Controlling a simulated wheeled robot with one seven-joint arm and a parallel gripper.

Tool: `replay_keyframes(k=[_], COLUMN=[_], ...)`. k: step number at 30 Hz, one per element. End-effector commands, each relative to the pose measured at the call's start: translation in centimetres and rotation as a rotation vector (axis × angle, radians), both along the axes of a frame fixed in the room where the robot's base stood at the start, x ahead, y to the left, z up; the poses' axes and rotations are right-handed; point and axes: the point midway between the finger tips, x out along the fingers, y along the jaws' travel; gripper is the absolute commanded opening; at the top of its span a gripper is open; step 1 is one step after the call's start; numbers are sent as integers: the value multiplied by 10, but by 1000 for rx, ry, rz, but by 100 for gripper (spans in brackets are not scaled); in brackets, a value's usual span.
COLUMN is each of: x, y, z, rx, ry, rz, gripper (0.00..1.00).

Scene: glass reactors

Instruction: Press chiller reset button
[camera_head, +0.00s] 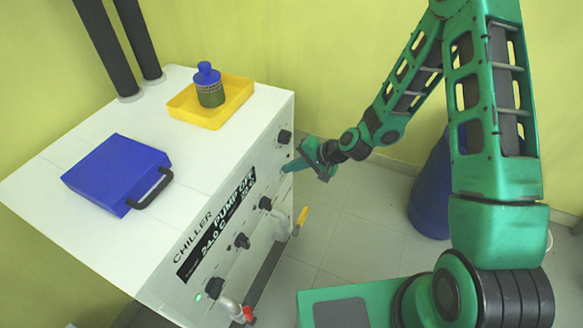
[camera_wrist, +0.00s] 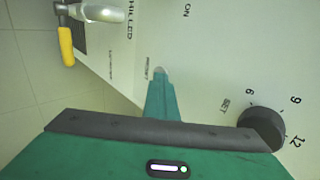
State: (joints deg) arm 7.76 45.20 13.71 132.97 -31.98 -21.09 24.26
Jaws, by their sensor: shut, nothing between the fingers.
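The white chiller (camera_head: 215,165) stands at the left in the head view, with a dark display reading "PUMP OFF" and 24.0 C on its front panel. My gripper (camera_head: 289,168) is at the far end of that panel, its fingers shut and empty. In the wrist view the shut fingertips (camera_wrist: 160,75) point at the panel right beside the small "RESET" lettering (camera_wrist: 147,73). The reset button is mostly or wholly hidden by the fingertips. I cannot tell whether they touch it.
A black "SET" knob (camera_wrist: 262,125) lies right of my fingers in the wrist view. A yellow-handled valve (camera_wrist: 66,45) is at the upper left. A blue case (camera_head: 118,172) and a yellow tray (camera_head: 240,95) with a blue-capped bottle (camera_head: 209,85) sit on the chiller. A blue drum (camera_head: 430,195) stands behind my arm.

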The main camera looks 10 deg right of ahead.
Motion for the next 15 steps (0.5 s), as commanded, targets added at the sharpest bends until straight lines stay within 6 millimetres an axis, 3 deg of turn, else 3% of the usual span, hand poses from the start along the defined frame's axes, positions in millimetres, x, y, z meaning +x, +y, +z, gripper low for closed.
replay_keyframes(k=[4, 10, 15], x=[-1, -14, -28], y=[2, -22, -45], z=[4, 1, 26], rx=[12, 6, 3], ry=[-7, 0, -4], rz=[8, 13, 15], gripper=[0, 0, 0])
